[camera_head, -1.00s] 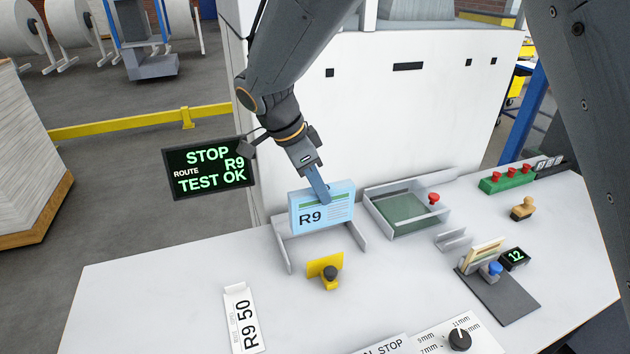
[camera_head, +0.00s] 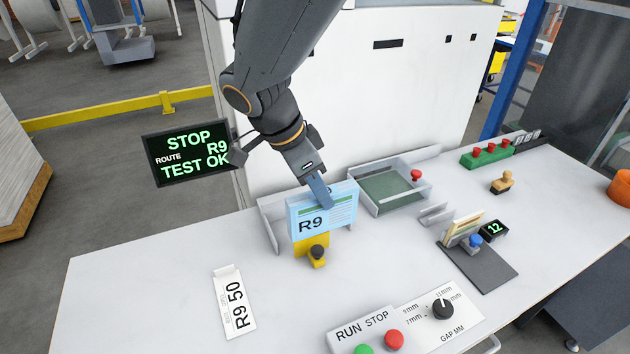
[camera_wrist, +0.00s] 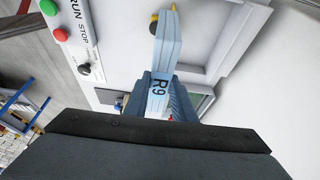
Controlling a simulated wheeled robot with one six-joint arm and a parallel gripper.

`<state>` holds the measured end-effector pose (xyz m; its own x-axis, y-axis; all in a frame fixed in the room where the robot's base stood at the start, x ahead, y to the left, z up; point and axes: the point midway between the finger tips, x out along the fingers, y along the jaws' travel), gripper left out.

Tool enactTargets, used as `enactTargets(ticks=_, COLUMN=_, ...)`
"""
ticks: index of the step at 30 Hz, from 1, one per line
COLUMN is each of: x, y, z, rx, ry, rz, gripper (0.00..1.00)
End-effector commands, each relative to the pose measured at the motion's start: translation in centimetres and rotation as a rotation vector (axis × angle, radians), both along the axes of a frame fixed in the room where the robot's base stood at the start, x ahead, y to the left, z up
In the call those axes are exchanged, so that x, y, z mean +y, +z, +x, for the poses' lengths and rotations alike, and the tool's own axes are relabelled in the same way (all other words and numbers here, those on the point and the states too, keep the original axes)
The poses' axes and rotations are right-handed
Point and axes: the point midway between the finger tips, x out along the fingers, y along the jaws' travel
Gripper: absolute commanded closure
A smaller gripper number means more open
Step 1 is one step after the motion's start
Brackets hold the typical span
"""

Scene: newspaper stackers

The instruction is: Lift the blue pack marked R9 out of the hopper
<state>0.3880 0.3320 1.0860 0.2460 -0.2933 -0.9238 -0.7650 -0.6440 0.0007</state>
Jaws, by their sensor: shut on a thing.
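The light blue pack marked R9 (camera_head: 312,222) is upright in the head view, its label facing the camera. My gripper (camera_head: 323,200) is shut on its top edge, with a finger over the front face. The wrist view also shows the pack (camera_wrist: 166,50) between the jaws of my gripper (camera_wrist: 168,98). The hopper, with low grey side walls (camera_head: 269,228), stands behind and beside the pack. The pack covers much of it and part of the yellow block with a dark knob (camera_head: 317,252). Whether the pack's lower edge is clear of the hopper is hard to tell.
A walled tray with a green floor (camera_head: 388,190) is to the right. A sign reading STOP, ROUTE R9, TEST OK (camera_head: 190,152) is at left. The left of the table is clear.

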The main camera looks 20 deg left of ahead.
Motion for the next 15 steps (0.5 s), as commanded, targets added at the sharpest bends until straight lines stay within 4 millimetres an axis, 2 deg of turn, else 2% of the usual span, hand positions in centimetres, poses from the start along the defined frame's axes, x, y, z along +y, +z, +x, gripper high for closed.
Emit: enactTargets(ticks=15, x=-3.0, y=0.4, z=-3.6, rx=0.0, ry=0.001, rz=0.0, gripper=1.0)
